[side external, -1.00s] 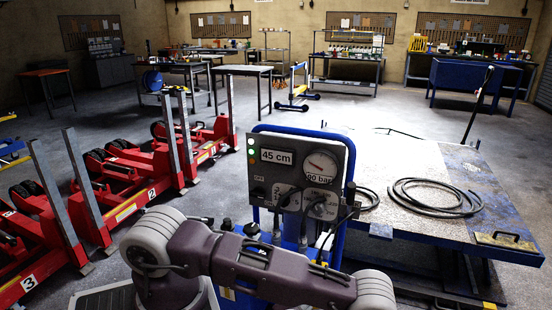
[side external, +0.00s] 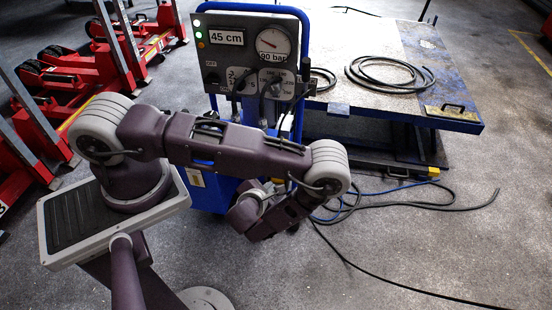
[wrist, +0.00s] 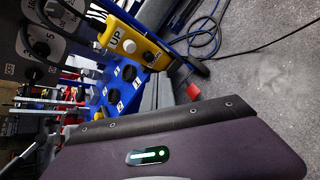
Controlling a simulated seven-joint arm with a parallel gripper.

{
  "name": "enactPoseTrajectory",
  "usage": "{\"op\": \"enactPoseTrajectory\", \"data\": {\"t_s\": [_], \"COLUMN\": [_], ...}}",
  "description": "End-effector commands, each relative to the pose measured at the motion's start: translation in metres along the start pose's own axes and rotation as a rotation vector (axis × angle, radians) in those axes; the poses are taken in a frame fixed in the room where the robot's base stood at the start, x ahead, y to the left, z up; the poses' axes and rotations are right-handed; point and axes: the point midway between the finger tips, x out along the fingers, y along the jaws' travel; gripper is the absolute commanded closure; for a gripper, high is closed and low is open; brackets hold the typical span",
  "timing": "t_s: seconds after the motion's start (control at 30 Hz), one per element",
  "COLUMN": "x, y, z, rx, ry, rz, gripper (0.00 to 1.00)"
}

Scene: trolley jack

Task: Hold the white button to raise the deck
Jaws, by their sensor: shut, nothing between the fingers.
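In the wrist view, a yellow control box (wrist: 133,38) marked UP carries a round white button (wrist: 129,46) and a dark button (wrist: 150,57) beside it. In the side view, the deck (side external: 385,35) is a flat scuffed plate with blue edges. The panel display (side external: 227,37) reads 45 cm and the gauge (side external: 273,42) 90 bar. My arm hides the yellow box there.
A coiled black hose (side external: 390,75) lies on the deck. Loose cables (side external: 400,200) run over the floor beside the blue console (side external: 208,190). Red jacks (side external: 110,50) stand at left. The floor at lower right is mostly clear.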

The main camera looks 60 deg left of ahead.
Motion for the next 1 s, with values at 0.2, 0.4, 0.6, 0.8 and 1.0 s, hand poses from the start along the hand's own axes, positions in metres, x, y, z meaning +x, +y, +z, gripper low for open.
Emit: {"op": "enactPoseTrajectory", "data": {"t_s": [0.2,0.4,0.6,0.8,1.0], "x": [0.026,0.046,0.055,0.055,0.055], "y": [0.015,0.025,0.029,0.030,0.030], "z": [0.015,0.025,0.029,0.030,0.030], "rx": [-0.003,-0.002,0.000,0.000,0.000], "ry": [0.000,0.000,0.001,0.001,0.000], "rz": [0.002,0.001,0.000,0.000,0.000], "gripper": [1.00,1.00,1.00,1.00,1.00]}}
